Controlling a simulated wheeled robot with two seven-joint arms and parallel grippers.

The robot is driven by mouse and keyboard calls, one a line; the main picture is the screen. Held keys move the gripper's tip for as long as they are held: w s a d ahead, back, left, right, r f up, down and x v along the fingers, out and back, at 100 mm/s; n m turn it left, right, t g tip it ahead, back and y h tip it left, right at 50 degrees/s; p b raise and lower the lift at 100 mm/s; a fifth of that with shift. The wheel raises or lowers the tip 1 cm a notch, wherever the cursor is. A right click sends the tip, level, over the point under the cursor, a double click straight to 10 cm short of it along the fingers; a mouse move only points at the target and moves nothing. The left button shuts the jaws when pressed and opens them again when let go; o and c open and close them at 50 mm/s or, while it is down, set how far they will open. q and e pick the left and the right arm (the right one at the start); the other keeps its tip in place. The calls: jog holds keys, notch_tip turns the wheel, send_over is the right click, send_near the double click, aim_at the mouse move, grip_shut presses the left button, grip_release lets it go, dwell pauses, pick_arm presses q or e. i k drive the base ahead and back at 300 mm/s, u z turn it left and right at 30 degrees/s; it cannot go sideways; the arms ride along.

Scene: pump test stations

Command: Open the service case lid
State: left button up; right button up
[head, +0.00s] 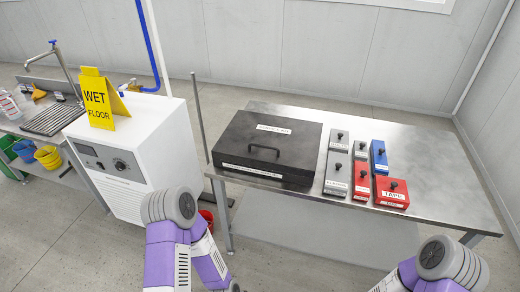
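The black service case (240,135) lies on the metal table with its lid shut. A dark handle (264,151) stands on the lid's near part. A white label sits on the top and a longer one along the front edge; their print is too small to read surely. Parts of my two arms show at the bottom, the left one in front of the white machine and the right one at the lower right corner. Neither gripper's fingers show.
Several small grey, blue and red knobbed boxes (362,172) stand close to the case's right. A white machine (130,150) with a yellow wet-floor sign (98,100) stands at left, beside a sink counter.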

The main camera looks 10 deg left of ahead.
aim_at(272, 142)
jog(key=u, duration=1.75)
jog(key=i, duration=1.1)
jog(key=z, duration=1.45)
